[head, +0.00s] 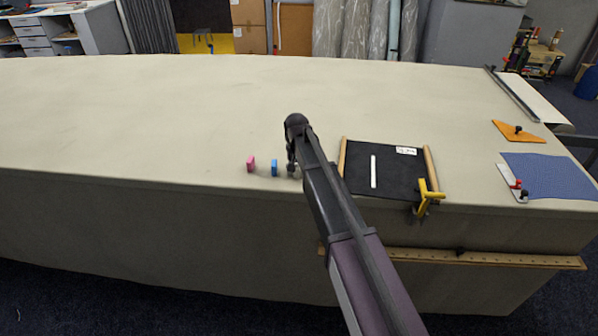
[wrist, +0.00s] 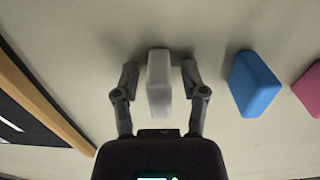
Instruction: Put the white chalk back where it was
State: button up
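The white chalk (wrist: 159,85) is a pale block standing on the cloth table in the wrist view. My gripper (wrist: 160,72) is open, with one finger on each side of the chalk and a visible gap on both sides. In the head view my gripper (head: 292,167) is low over the table near its front edge, and it and my arm mostly hide the white chalk. The blue chalk (wrist: 255,84) stands just beside it, and the pink chalk (wrist: 312,88) is farther along the same row.
A black mat (head: 398,178) with wooden side rails, a white strip (head: 373,171) and a yellow clamp (head: 429,196) lies right of my gripper. Farther right are an orange piece (head: 518,132) and blue cloth (head: 555,175). The table's left and back are clear.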

jog(key=shift+r, duration=0.1)
dwell(0.3)
notch_tip(320, 180, up, 12)
jog(key=p, duration=1.2)
jog(key=shift+r, duration=0.1)
dwell(0.7)
jog(key=shift+s+d, duration=0.2)
jog(key=s+d, duration=2.3)
jog(key=s, duration=0.2)
jog(key=shift+d, duration=0.15)
jog(key=shift+s, duration=0.1)
